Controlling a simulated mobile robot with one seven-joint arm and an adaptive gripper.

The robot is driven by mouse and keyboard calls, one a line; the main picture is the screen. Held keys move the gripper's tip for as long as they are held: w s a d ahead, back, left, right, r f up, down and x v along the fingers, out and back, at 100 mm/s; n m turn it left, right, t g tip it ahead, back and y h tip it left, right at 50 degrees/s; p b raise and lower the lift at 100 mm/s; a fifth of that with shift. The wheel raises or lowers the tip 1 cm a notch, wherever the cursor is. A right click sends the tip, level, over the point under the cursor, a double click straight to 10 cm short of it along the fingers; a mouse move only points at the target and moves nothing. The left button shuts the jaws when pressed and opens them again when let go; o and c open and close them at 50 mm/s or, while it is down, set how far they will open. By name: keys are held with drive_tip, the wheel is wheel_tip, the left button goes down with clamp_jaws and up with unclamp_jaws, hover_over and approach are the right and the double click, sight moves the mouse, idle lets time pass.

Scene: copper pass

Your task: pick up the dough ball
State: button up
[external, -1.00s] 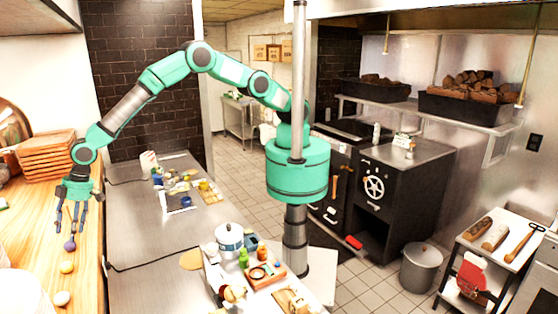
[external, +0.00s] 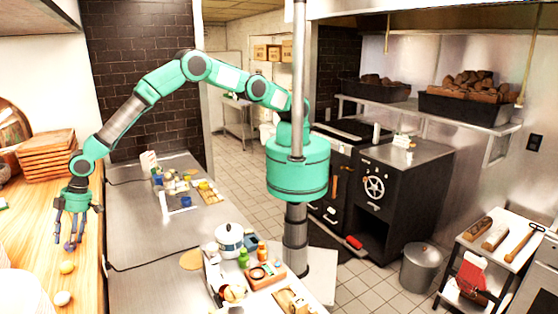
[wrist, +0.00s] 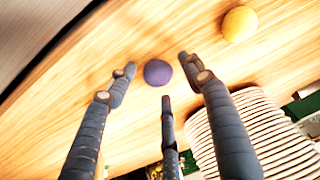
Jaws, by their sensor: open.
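Three small balls lie on the wooden counter (external: 30,232). A purple ball (wrist: 157,72) sits among my three fingertips in the wrist view; in the external view the fingers largely cover it. A yellow ball (external: 66,267) lies nearer the camera, and a pale cream ball (external: 62,298) lies nearer still. The yellow ball also shows at upper right in the wrist view (wrist: 239,24). I cannot tell from looks which is the dough ball. My gripper (external: 70,240) points down, open and empty, its fingers spread around the purple ball without visible contact.
Stacked brown trays (external: 45,155) stand on the counter behind my gripper. A pale, ribbed stack (wrist: 252,135) shows at lower right in the wrist view. A steel table (external: 140,235) with several items runs alongside.

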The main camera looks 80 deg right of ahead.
sight(65, 243)
drive_tip(key=c, duration=1.1)
drive_tip(key=shift+c, duration=0.2)
drive_tip(key=shift+r, duration=0.1)
drive_tip(key=shift+r, duration=0.7)
drive_tip(key=shift+r+b, duration=0.55)
drive_tip(key=shift+r, duration=0.4)
drive_tip(key=s+d+r+b, duration=0.1)
drive_tip(key=s+d+b, duration=0.1)
drive_tip(key=s+d, duration=0.8)
drive_tip(key=shift+d+r, duration=0.3)
drive_tip(key=shift+d, duration=0.9)
drive_tip(key=shift+b, duration=0.3)
